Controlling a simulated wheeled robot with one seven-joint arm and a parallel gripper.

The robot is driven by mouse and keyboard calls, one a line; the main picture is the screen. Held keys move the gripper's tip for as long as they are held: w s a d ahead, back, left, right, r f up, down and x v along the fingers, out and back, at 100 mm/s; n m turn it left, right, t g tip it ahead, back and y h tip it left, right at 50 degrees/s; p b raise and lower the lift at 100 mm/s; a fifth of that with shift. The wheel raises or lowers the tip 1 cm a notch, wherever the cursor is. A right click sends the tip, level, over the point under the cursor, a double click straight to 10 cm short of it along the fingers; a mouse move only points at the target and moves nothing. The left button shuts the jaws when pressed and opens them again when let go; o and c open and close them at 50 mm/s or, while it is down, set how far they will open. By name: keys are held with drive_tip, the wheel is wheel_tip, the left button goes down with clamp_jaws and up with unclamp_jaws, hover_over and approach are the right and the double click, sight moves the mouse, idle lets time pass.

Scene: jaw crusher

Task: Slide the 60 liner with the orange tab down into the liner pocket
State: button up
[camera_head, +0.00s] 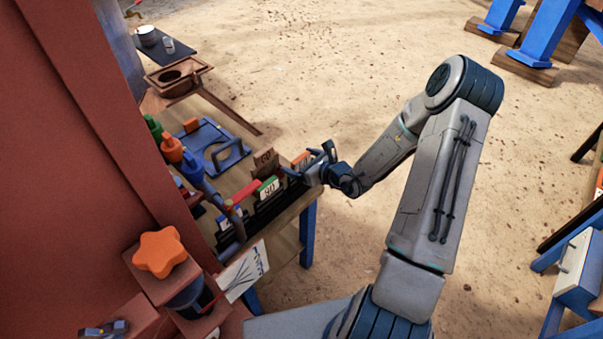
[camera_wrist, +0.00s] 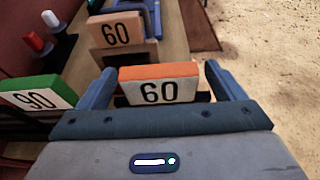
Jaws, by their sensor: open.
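The 60 liner with the orange tab (camera_wrist: 160,72) stands upright in a dark rack, its white label facing the wrist camera. In the head view its orange tab (camera_head: 300,158) shows beside my gripper (camera_head: 322,160), which partly hides it. In the wrist view my gripper (camera_wrist: 161,80) is open, one finger on each side of the tab, with small gaps showing. A brown block marked 60 (camera_wrist: 116,32) stands just beyond it; it also shows in the head view (camera_head: 265,161).
A green-tabbed 90 liner (camera_wrist: 38,95) stands left of the orange one, also in the head view (camera_head: 268,188). A blue frame (camera_head: 222,147) and several coloured-topped items share the bench (camera_head: 236,178). A red wall (camera_head: 75,150) rises at left; sandy ground (camera_head: 300,70) is open.

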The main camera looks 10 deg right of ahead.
drive_tip(key=c, duration=1.7)
drive_tip(key=shift+w+r, duration=0.1)
drive_tip(key=shift+w, duration=0.05)
clamp_jaws()
